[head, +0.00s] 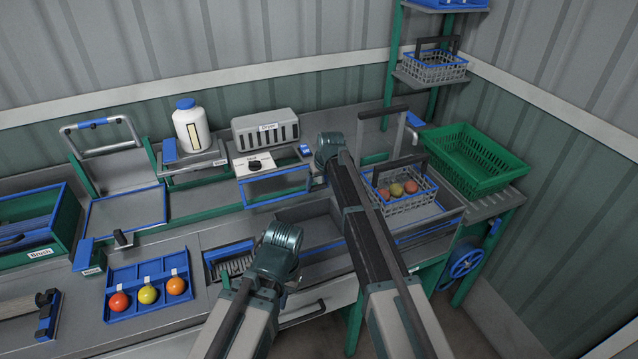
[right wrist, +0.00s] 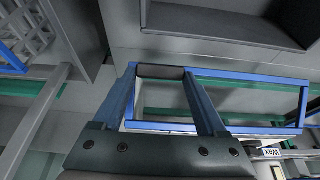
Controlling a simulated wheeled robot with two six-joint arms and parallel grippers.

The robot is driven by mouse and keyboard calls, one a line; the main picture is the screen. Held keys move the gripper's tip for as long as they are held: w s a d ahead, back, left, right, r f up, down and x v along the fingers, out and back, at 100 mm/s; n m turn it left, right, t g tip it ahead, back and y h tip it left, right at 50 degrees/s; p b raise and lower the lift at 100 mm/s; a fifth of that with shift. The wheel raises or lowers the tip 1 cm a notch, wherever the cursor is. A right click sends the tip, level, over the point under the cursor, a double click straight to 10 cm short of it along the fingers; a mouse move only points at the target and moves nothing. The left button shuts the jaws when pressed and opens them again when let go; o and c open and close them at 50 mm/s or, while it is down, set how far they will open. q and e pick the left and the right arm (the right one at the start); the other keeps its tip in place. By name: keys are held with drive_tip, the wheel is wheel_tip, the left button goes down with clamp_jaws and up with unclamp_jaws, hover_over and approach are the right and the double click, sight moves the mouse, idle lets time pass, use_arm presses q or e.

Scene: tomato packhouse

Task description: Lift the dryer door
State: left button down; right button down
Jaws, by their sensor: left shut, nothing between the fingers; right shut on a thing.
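The dryer (head: 266,131) is a grey slotted box with a small label, at the back middle of the bench in the head view. A blue-framed clear panel, which looks like the dryer door (head: 275,186), hangs in front below it. In the right wrist view the door frame (right wrist: 250,78) runs to the right from my fingers. My right gripper (right wrist: 160,74) is shut on a dark bar at the door's edge. In the head view its fingers are hidden behind its wrist. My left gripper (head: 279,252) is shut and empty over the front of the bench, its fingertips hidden.
A white jar (head: 190,126) stands left of the dryer. A wire basket (head: 405,202) with several fruits sits right of my right arm, with a green crate (head: 482,160) beyond. A blue tray (head: 142,307) with three fruits lies at front left.

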drive_tip(key=shift+r, duration=0.1)
drive_tip(key=r+g+p, duration=0.1)
drive_tip(key=g+p, duration=0.1)
drive_tip(key=shift+r+h+p, duration=0.3)
drive_tip(key=shift+p, duration=0.1)
drive_tip(key=shift+r+g+h+p, duration=0.3)
drive_tip(key=shift+r+g+p, duration=0.1)
drive_tip(key=shift+g+p, duration=0.25)
drive_tip(key=shift+r+g+h+p, duration=0.3)
drive_tip(key=shift+r+g+p, duration=0.25)
drive_tip(key=shift+g, duration=0.4)
drive_tip(key=shift+s+r+g, duration=0.1)
drive_tip(key=shift+r+g, duration=0.35)
drive_tip(key=shift+g, duration=0.25)
unclamp_jaws()
